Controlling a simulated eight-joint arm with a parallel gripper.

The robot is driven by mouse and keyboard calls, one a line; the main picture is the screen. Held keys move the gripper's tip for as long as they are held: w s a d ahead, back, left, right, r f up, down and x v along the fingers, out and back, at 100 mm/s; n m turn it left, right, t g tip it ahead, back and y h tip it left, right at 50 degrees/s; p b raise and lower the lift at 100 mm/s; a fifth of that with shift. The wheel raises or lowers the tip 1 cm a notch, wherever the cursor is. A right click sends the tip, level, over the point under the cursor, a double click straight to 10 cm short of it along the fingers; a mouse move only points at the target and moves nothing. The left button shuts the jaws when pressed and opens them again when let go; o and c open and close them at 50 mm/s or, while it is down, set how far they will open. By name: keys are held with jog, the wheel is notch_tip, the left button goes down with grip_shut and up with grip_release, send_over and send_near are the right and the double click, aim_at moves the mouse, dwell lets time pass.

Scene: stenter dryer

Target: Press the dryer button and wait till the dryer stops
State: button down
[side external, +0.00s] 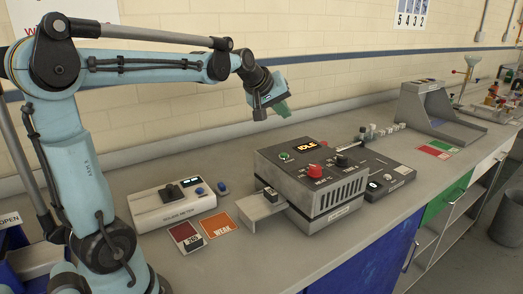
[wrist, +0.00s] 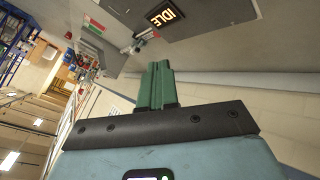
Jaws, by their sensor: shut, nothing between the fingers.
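The dryer (side external: 325,192) is a grey box with a dark sloped top on the bench, near the middle of the side external view. My gripper (side external: 283,109) has green fingers, shut and empty, in the air above and behind the dryer. The fingers also show in the wrist view (wrist: 157,85). They touch nothing.
A white meter box (side external: 172,206) stands left of the dryer, with red (side external: 186,236) and orange (side external: 217,227) cards in front. A small dark device (side external: 390,181) sits right of the dryer. A grey hooded stand (side external: 440,113) is farther back. The wall runs behind the bench.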

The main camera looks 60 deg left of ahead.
aim_at(281, 155)
jog(key=shift+f, duration=0.1)
jog(key=shift+f, duration=4.3)
jog(key=shift+f, duration=0.1)
jog(key=shift+f, duration=0.35)
jog(key=shift+f, duration=0.45)
jog(key=shift+r, duration=0.9)
